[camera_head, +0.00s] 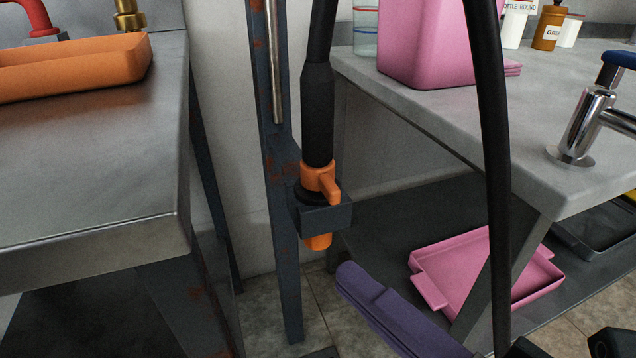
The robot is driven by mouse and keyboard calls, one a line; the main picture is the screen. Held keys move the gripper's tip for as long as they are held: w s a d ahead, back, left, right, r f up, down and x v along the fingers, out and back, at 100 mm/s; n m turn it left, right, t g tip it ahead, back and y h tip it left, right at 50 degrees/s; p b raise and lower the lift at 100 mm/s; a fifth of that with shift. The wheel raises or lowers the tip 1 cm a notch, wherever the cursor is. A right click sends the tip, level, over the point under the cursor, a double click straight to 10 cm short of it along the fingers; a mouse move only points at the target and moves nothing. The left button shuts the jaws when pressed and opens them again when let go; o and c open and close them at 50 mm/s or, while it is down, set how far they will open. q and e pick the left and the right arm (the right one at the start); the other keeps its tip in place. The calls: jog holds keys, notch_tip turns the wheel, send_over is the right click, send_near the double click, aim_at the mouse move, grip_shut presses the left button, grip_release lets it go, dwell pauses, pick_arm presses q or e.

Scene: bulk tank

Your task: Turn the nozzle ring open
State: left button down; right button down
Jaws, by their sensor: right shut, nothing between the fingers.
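The nozzle hangs upright with its black grip (318,110) above an orange ring (320,178). The ring has a short lug that points down and to the right. The nozzle sits in a dark bracket (326,214) on a rusty post, and its orange tip (318,241) shows below. Black parts of my right gripper (607,343) show at the bottom right edge, mostly cut off by the frame. It is shut and empty, well away from the nozzle, below and to the right. My left gripper is not in view.
A black hose (492,130) hangs in front of the right counter (440,100). A purple long object (390,310) lies at the bottom centre. A pink tray (480,270) is on the lower shelf. A metal table (100,150) with an orange tray (75,65) stands left.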

aim_at(323, 179)
jog(key=w+a, duration=0.1)
jog(key=w, duration=0.2)
jog(key=w+a, duration=0.1)
jog(key=w, duration=0.2)
jog(key=w+a+b, duration=0.1)
jog(key=w, duration=0.2)
jog(key=shift+r, duration=0.1)
jog(key=shift+w+d, duration=0.1)
jog(key=shift+d, duration=0.3)
